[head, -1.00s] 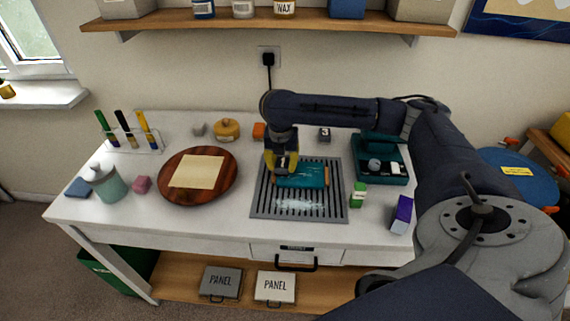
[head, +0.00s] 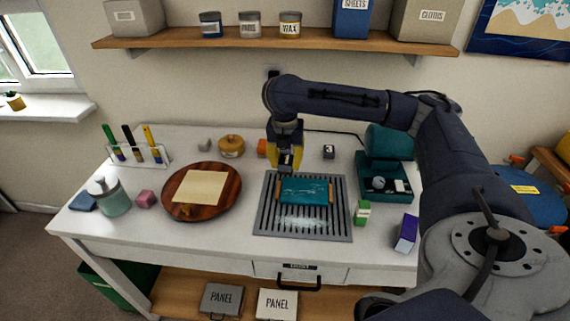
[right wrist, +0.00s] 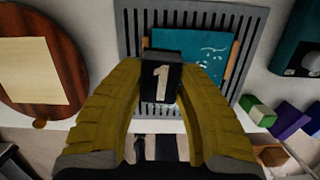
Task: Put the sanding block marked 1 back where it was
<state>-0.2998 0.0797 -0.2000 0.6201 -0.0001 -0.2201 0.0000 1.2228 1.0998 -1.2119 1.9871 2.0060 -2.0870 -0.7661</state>
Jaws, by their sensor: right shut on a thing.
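The sanding block marked 1 (right wrist: 161,77) is a dark block with a pale 1 on its face. My right gripper (right wrist: 160,90) is shut on it, with yellow fingers on both sides. In the head view the right gripper (head: 286,162) hangs above the back edge of the slatted grey rack (head: 262,215), and the block (head: 286,160) shows small between the fingers. A teal panel with wooden side strips (head: 305,190) lies on the rack, just in front of the gripper. Another dark block, whose number I cannot read now, (head: 329,152) stands at the back right. My left gripper is not in view.
A round wooden board with paper (head: 176,206) is at left. An open teal case (head: 398,190) and a green-white block (head: 362,212) are at right. A shelf (head: 300,38) hangs above.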

